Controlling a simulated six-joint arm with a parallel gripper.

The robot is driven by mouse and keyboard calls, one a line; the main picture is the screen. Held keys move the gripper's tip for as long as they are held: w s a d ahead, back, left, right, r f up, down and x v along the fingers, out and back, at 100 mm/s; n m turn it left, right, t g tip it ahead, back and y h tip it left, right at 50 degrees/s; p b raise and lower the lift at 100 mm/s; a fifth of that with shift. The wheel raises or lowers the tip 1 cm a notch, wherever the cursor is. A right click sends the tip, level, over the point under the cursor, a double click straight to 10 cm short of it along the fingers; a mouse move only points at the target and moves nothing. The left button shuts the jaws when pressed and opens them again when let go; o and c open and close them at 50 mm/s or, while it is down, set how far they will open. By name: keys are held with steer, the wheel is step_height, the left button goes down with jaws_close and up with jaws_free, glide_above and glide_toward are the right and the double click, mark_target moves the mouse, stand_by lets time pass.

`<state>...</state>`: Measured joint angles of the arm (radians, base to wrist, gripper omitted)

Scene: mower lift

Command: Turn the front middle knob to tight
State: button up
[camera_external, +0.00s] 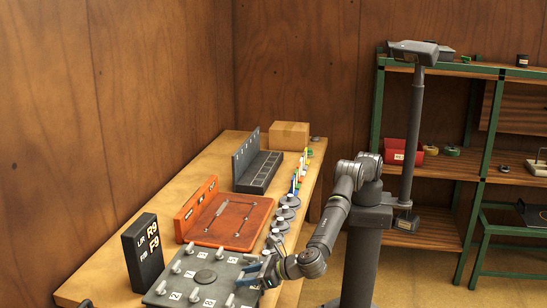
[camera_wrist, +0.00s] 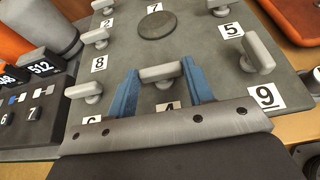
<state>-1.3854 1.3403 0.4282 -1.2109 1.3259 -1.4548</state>
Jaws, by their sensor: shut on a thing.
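A grey plate (camera_external: 205,258) with several pale knobs and number cards lies at the near end of the bench; the plate (camera_wrist: 215,62) also fills much of the wrist view. My gripper (camera_wrist: 161,71) has its two blue fingers on either side of one pale knob (camera_wrist: 160,75) and is shut on it. The knob's bar lies crosswise between the fingers. A card beside it, seemingly 4, is mostly hidden by my gripper body. In the external view my gripper (camera_external: 252,274) is low over the plate's right edge, and the held knob cannot be made out.
Other knobs stand close by, next to card 5 (camera_wrist: 232,30), card 9 (camera_wrist: 267,96) and card 8 (camera_wrist: 99,64). A round disc (camera_wrist: 157,25) lies mid-plate. A black sign box (camera_external: 143,252) stands left of the plate, and an orange tray (camera_external: 231,220) lies beyond it.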

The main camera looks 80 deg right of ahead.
steer(key=shift+a, duration=0.1)
steer(key=shift+o, duration=0.2)
steer(key=shift+a+r+m+h, duration=0.1)
steer(key=shift+a+m+h, duration=0.05)
steer(key=shift+m+h, duration=0.65)
steer(key=o, duration=1)
steer(key=shift+c, duration=0.2)
steer(key=shift+s, duration=0.1)
steer(key=v, duration=0.7)
